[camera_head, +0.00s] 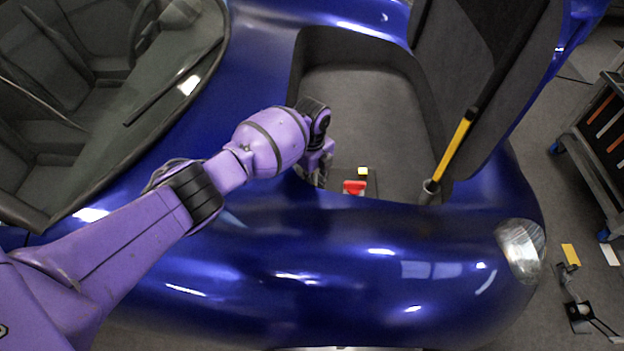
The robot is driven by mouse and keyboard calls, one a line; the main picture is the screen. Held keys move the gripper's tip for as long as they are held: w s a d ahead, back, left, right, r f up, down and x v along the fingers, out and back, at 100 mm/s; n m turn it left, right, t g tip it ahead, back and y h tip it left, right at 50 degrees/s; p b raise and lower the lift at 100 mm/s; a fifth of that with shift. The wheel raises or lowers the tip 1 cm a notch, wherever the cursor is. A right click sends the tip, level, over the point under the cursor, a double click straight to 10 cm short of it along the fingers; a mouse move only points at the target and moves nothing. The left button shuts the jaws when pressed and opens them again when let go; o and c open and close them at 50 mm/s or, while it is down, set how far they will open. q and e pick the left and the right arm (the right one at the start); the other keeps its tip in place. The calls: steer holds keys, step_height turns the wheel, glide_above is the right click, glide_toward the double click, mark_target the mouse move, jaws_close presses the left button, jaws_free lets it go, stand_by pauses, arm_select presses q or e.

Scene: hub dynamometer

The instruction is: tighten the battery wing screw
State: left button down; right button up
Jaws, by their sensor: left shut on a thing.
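My left gripper (320,172) reaches down into the open front bay (362,90) of the blue car, at the bay's lower left. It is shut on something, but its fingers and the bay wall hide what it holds. My right gripper is not in view.
A yellow strut (452,150) stands at the bay's right, below the raised dark-lined lid (480,60). The rounded blue nose (350,245) lies in front of the bay. A cart (595,140) stands at the far right. The bay's middle is clear.

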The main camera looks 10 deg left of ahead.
arm_select(q)
steer(key=m+b, duration=0.1)
steer(key=m, duration=0.3)
steer(key=shift+m, duration=0.3)
steer(key=m+b, duration=0.1)
steer(key=m, duration=0.3)
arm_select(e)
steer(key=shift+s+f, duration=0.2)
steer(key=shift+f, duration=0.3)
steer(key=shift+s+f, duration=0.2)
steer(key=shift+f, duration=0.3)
arm_select(q)
steer(key=shift+m, duration=0.4)
steer(key=c, duration=1.9)
jaws_free()
step_height(320, 180, up, 12)
